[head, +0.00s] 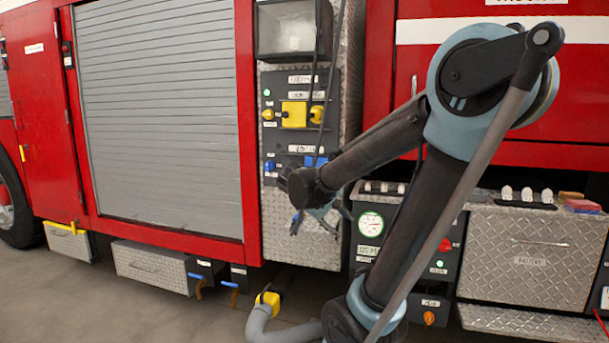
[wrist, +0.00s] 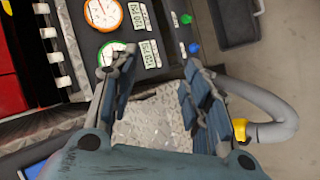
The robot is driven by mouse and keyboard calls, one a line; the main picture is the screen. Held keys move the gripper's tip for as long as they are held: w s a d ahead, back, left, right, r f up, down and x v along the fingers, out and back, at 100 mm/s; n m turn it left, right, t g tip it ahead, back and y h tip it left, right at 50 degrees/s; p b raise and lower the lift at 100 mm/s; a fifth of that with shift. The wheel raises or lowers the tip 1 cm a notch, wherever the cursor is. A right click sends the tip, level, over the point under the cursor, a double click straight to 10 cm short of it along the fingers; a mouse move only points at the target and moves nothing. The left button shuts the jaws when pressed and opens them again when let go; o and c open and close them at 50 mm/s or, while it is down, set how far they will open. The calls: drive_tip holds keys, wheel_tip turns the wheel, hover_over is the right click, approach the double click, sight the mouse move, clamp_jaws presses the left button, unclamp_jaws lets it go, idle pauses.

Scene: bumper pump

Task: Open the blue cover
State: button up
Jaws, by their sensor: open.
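The blue cover (head: 316,161) is on the dark panel of the fire truck in the head view, below a yellow cover. My arm's wrist hides part of it. A blue piece (wrist: 38,171) at the lower left edge of the wrist view may be the same cover, mostly cut off. My gripper (head: 320,222) is below the blue cover, in front of the diamond-plate panel. In the wrist view my gripper (wrist: 155,72) has its two fingers spread wide with nothing between them. I cannot tell how far the fingertips are from the plate.
A yellow cover (head: 294,113) with yellow knobs sits higher on the panel. A blue knob (head: 269,165) is at its left edge. A gauge box (head: 371,224) stands at the right. A grey hose (head: 259,322) with a yellow fitting is below. Dark cables hang before the panel.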

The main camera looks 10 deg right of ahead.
drive_tip(key=w+a+r+n+t+h, duration=0.1)
drive_tip(key=w+a+r+t+h, duration=0.15)
drive_tip(key=w+a+r, duration=0.35)
drive_tip(key=w+a+r+n+t+h, duration=0.1)
drive_tip(key=w+a+t, duration=0.25)
drive_tip(key=a, duration=0.45)
drive_tip(key=w+a+r+n+t+h, duration=0.2)
drive_tip(key=w+a+r, duration=0.2)
drive_tip(key=w+a, duration=0.25)
drive_tip(key=x, duration=1.6)
drive_tip(key=shift+d+f, duration=0.25)
drive_tip(key=shift+d, duration=0.15)
clamp_jaws()
